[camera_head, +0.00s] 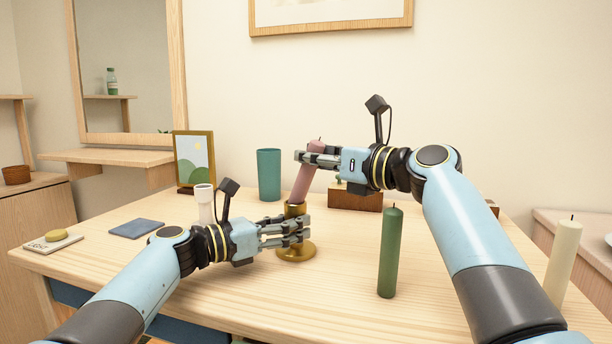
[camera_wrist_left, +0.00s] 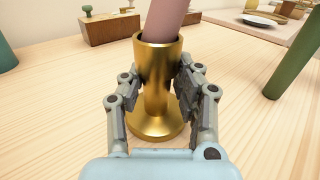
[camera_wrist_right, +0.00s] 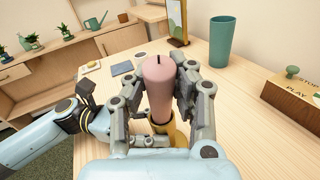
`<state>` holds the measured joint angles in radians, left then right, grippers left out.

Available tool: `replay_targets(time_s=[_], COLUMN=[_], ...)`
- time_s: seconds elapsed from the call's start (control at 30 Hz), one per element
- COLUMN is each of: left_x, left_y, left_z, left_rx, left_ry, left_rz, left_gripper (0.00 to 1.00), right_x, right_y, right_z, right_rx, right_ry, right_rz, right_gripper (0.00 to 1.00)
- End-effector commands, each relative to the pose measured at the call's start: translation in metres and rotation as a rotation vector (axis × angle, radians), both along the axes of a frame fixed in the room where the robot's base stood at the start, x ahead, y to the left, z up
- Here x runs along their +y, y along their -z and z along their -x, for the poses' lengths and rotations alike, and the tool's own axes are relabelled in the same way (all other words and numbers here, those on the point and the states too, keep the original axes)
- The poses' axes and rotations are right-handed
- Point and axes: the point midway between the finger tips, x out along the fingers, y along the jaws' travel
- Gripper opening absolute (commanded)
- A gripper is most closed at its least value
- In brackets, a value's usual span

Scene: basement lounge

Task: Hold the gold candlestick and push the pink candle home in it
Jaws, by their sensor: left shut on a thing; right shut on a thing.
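The gold candlestick (camera_head: 296,250) stands upright on the wooden table, and its cup and round base show in the left wrist view (camera_wrist_left: 157,85). My left gripper (camera_head: 290,232) is shut on its stem from the left. The pink candle (camera_head: 302,184) stands above it with its lower end in the mouth of the cup, tilted a little to the right at the top. My right gripper (camera_head: 318,158) is shut on the candle near its top. The candle's top and dark wick show in the right wrist view (camera_wrist_right: 158,80). How deep the lower end sits is hidden by the cup.
A green candle (camera_head: 389,252) and a cream candle (camera_head: 563,262) stand to the right. A teal cup (camera_head: 269,175), a picture frame (camera_head: 195,160) and a wooden block (camera_head: 355,199) are behind. A white cylinder (camera_head: 204,203) stands left. The table front is clear.

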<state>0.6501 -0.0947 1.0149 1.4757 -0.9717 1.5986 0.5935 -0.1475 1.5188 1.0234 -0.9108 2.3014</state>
Motion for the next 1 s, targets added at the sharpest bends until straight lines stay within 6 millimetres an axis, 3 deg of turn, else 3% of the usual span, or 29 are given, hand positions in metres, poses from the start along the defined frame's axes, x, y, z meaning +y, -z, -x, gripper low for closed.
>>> replay_targets(time_s=[0.23, 0.5, 0.67, 1.0], left_x=[0.0, 0.0, 0.0, 0.0], left_y=[0.001, 0.001, 0.001, 0.001], left_z=[0.0, 0.0, 0.0, 0.0], left_rx=[0.003, 0.003, 0.003, 0.003], left_ry=[0.0, 0.0, 0.0, 0.0], left_rz=[-0.001, -0.001, -0.001, -0.001], left_gripper=[0.0, 0.0, 0.0, 0.0], right_x=[0.0, 0.0, 0.005, 0.033], right_y=[-0.014, -0.07, -0.093, -0.092], right_z=[0.0, 0.0, -0.002, -0.014], right_rx=[-0.004, -0.006, 0.004, 0.122], right_ry=[-0.001, 0.0, -0.005, -0.007], right_rz=[0.0, 0.0, 0.03, 0.344], right_gripper=[0.0, 0.0, 0.0, 0.0])
